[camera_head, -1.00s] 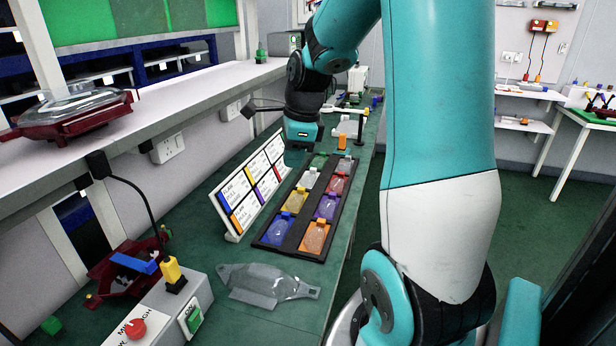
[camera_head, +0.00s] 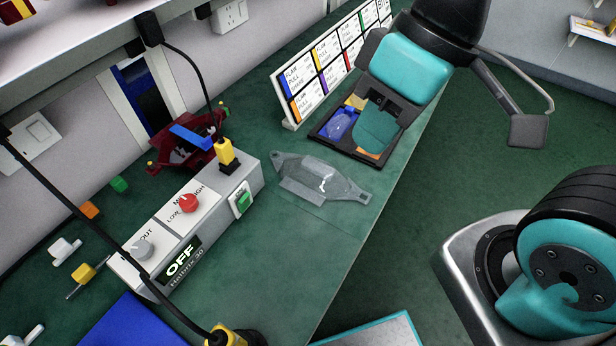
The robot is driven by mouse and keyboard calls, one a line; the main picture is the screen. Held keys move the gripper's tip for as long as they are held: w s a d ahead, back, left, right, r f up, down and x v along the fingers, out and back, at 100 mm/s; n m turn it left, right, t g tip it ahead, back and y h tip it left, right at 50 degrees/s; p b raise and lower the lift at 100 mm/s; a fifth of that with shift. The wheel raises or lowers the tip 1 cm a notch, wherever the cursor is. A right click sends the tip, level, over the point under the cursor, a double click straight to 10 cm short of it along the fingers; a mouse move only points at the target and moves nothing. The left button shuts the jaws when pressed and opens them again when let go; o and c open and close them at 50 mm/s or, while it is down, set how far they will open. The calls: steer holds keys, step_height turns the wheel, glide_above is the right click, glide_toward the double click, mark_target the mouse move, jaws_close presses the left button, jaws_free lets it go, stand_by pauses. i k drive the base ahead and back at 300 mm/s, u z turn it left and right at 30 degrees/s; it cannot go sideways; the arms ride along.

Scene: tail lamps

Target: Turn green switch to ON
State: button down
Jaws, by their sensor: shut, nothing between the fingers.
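The green switch (camera_head: 243,201) sits on the right-hand face of a grey control box (camera_head: 250,182) on the green bench. The box's display (camera_head: 182,262) reads OFF. A red knob (camera_head: 189,203) and a grey knob (camera_head: 142,249) are on its top, and a yellow plug (camera_head: 226,153) stands at its far end.
A clear lamp cover (camera_head: 318,180) lies on the bench between the box and the tray (camera_head: 325,134). A label board (camera_head: 292,122) stands behind the tray. A dark red lamp housing (camera_head: 185,150) lies behind the box. Black cables cross the left side.

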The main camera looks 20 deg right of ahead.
mark_target(244, 203)
steer(key=z, duration=0.5)
steer(key=k, duration=1)
steer(key=u, duration=1.15)
steer(key=i, duration=0.5)
steer(key=u, duration=0.05)
